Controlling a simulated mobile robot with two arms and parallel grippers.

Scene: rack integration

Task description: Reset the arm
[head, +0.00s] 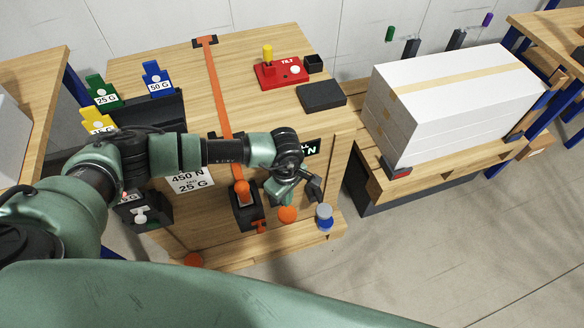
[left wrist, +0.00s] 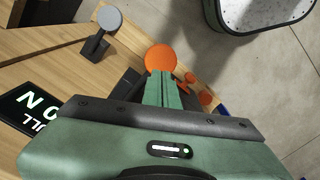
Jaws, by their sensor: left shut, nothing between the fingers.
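My left arm reaches in from the left across the wooden workbench (head: 160,60) in the head view. My left gripper (head: 284,195) hangs at the bench's front side, below a small dark display (head: 312,149). In the left wrist view its green fingers (left wrist: 162,90) are together, with nothing between them. An orange round button (head: 287,214) lies just below the gripper in the head view and past the fingertips in the left wrist view (left wrist: 160,58). A grey-topped blue knob (head: 324,213) is to the right of it. My right gripper is in neither view.
An orange strap (head: 216,85) crosses the bench to a black holder with an orange knob (head: 242,190). White cartons (head: 455,95) sit at right. Floor is clear at lower right.

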